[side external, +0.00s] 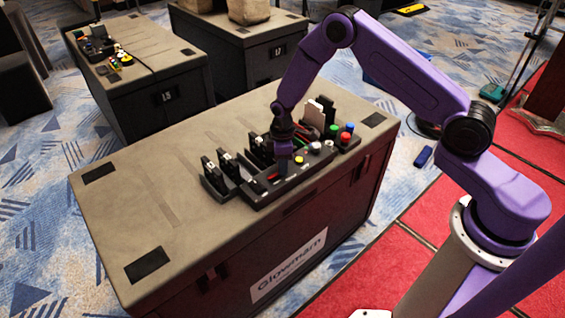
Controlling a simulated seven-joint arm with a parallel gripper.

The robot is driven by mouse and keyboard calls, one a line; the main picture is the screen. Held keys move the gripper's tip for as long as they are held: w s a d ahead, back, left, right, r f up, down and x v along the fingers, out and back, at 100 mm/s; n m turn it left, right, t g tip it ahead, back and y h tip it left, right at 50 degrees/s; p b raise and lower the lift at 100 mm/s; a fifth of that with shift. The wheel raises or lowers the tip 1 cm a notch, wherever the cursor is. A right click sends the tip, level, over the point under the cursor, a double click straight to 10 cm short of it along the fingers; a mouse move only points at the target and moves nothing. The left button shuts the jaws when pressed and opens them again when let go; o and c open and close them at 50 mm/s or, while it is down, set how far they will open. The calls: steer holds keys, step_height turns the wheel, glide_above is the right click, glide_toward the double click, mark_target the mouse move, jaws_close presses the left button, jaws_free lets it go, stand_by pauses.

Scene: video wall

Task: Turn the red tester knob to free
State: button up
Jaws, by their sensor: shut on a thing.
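A black tester panel (262,199) with knobs and buttons lies on the top of the large grey case. My purple gripper (283,172) points down at the panel, its fingers low over the middle. It is shut on a small part there, seemingly the red tester knob (273,176), of which a red bit shows beside the fingertips. The fingers hide most of that part, and the knob's setting cannot be read at this size.
Black upright modules (229,164) stand along the panel's back and left. A red button (345,137), a green button and a white knob (315,147) are at right, a yellow button (299,159) nearer. The left of the case top (140,210) is clear.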

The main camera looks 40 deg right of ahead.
steer(key=shift+n, duration=0.3)
stand_by(0.4)
steer(key=o, duration=1.1)
steer(key=shift+c, duration=0.2)
steer(key=shift+r, duration=0.1)
step_height(320, 180, up, 17)
steer(key=shift+r, duration=0.15)
